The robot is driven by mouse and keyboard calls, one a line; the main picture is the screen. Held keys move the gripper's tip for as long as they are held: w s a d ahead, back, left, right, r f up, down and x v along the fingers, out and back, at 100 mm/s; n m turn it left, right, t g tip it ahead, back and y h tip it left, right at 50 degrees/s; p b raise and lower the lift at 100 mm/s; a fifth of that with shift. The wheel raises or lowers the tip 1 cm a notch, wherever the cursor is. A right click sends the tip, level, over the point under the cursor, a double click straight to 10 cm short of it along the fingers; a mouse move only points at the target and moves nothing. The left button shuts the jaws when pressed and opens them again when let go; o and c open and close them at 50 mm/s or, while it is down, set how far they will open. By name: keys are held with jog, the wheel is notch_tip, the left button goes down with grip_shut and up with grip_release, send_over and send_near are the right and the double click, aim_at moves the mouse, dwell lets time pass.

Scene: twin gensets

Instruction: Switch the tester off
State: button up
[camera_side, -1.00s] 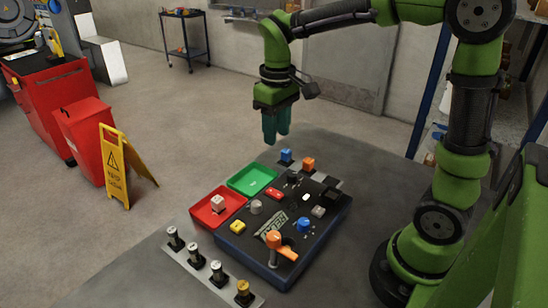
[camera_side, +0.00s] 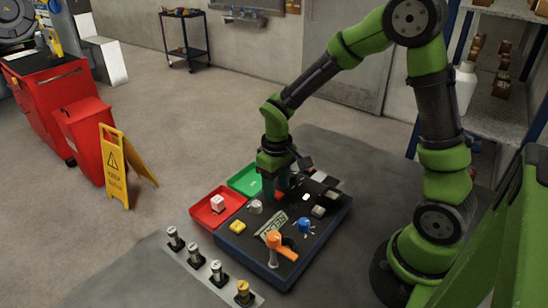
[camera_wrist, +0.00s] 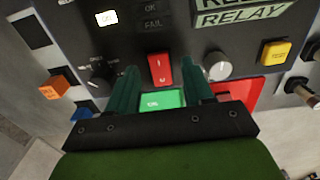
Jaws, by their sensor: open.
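The tester (camera_side: 262,252) is a blue box with a dark top panel on the table. Its red rocker switch (camera_wrist: 160,70) lies near the panel's edge in the wrist view, with white marks on it. A small ON window (camera_wrist: 107,18) is lit; the OK and FAIL windows beside it are dark. My gripper (camera_side: 276,190) is low over the panel, pointing down. In the wrist view my open gripper (camera_wrist: 164,82) has one finger on each side of the switch, with nothing held.
A grey knob (camera_wrist: 217,65) and a black dial (camera_wrist: 101,84) flank the switch. A green tray (camera_side: 243,181) and a red tray (camera_side: 207,212) adjoin the tester. An orange-handled lever (camera_side: 275,240) and a blue knob (camera_side: 305,226) stand on the panel.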

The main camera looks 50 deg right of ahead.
jog(key=shift+f, duration=0.4)
jog(key=shift+c, duration=0.5)
grip_shut()
jog(key=shift+w+r+g, duration=0.1)
jog(key=shift+w+g, duration=0.15)
jog(key=shift+g, duration=0.65)
jog(key=shift+o, duration=0.5)
grip_release()
